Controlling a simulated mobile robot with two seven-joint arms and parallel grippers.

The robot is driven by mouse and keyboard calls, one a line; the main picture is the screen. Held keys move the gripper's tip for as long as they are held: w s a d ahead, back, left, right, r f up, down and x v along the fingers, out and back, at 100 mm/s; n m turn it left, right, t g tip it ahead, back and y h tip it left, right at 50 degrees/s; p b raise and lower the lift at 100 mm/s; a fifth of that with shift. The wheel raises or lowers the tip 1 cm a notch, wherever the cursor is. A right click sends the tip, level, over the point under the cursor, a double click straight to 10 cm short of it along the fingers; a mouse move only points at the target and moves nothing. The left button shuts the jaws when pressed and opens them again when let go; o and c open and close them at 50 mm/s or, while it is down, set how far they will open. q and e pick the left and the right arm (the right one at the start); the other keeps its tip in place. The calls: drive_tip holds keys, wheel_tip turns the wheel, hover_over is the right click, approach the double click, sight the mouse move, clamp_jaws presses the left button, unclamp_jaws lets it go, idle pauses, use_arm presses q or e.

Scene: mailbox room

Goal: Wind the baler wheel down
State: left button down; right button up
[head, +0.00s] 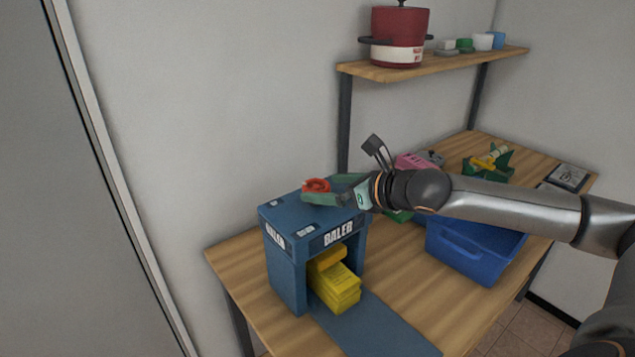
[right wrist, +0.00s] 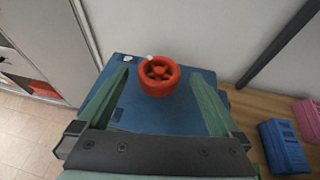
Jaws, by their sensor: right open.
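The baler (head: 283,262) is a blue box with white BALER labels, standing on the wooden table. Its red wheel (head: 316,185) sits on top; it also shows in the right wrist view (right wrist: 159,76) as a red spoked ring. A yellow stack (head: 338,287) lies inside the baler's open front. My right gripper (head: 320,190) is at the top of the baler, reaching in from the right. Its green fingers are open on either side of the wheel, with clear gaps between fingers and wheel in the wrist view. My left gripper is not in view.
A blue bin (head: 470,252) stands right of the baler on the wooden table (head: 400,290). Pink and green items lie behind my arm. A shelf (head: 440,64) above holds a red pot (head: 399,35) and small containers. A wall is close behind.

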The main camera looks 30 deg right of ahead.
sight(322, 187)
drive_tip(key=shift+p+x, duration=0.3)
drive_tip(key=shift+x, duration=1.35)
drive_tip(key=c, duration=1.3)
drive_tip(key=shift+c, duration=0.2)
